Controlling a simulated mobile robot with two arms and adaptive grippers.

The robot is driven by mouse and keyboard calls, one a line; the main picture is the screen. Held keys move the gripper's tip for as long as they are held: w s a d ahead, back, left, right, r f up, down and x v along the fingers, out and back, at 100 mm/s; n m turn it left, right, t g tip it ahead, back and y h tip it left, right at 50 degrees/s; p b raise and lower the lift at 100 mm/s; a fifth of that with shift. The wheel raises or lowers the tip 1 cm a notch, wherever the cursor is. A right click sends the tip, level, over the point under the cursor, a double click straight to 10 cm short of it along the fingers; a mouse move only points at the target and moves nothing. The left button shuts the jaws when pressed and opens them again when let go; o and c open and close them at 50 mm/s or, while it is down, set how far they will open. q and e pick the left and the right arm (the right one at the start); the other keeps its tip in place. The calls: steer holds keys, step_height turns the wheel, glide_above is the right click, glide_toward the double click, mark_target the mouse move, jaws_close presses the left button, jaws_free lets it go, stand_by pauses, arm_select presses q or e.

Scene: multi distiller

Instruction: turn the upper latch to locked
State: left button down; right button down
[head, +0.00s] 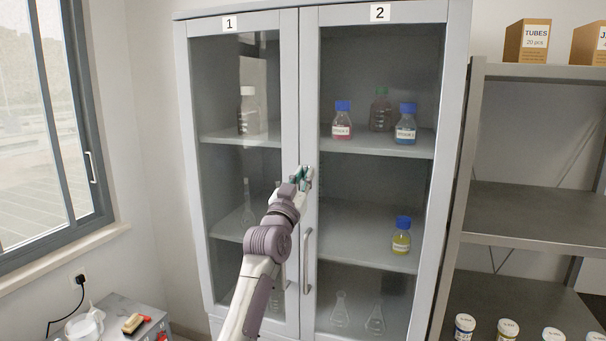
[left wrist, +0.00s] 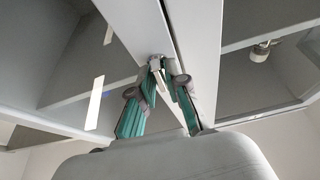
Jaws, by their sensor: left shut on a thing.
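The upper latch (left wrist: 155,62) is a small metal piece on the cabinet's door frame, at the seam between the two doors. My left gripper (head: 304,176) reaches up to this seam in the head view and mostly hides the latch there. In the left wrist view the green-padded fingers (left wrist: 165,80) of my left gripper are closed together on the latch. The latch's exact angle is hard to tell behind the fingers. My right gripper is not in view.
The grey cabinet has glass door 1 (head: 229,85) and glass door 2 (head: 375,190), both closed, with bottles and flasks inside. A vertical door handle (head: 307,262) is below my gripper. An open shelf rack (head: 520,206) stands at right, a window (head: 50,130) at left.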

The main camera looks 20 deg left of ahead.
arm_select(q)
steer(key=shift+r+n+y, duration=0.2)
steer(key=shift+n+y, duration=0.2)
steer(key=shift+n, duration=0.3)
steer(key=c, duration=1.4)
jaws_free()
steer(key=shift+o, duration=1)
steer(key=shift+f, duration=0.15)
steer(key=v, duration=1.2)
